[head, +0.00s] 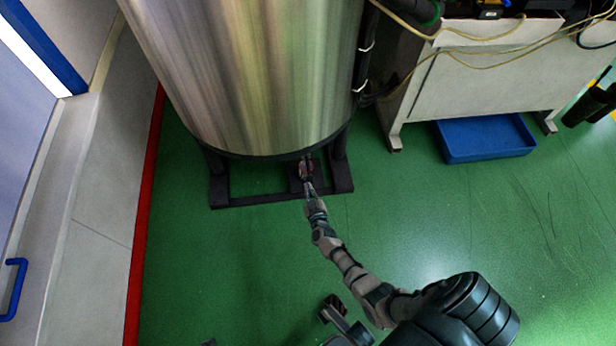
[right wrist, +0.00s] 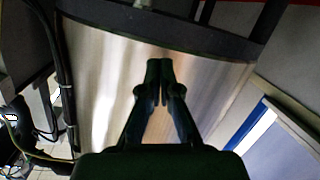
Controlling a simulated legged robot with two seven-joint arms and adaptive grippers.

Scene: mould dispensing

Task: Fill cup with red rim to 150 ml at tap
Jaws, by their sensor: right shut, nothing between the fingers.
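A small round shape with a reddish edge (head: 305,167), which looks like the cup with the red rim, is at the foot of the large steel tank (head: 250,75). It is too small and covered to make out its fill level. My right gripper (head: 307,181) reaches to the tank's bottom edge, right at this shape. In the right wrist view the right gripper's fingers (right wrist: 158,65) are together with nothing between them, in front of the tank wall (right wrist: 105,65). The tap cannot be made out clearly. My left gripper is not in view.
The tank stands on a dark frame (head: 265,200) on the green floor (head: 230,270). A blue tray (head: 487,140) lies under a white bench (head: 480,80) at right. A red strip (head: 142,230) edges the wall at left. The floor in front is clear.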

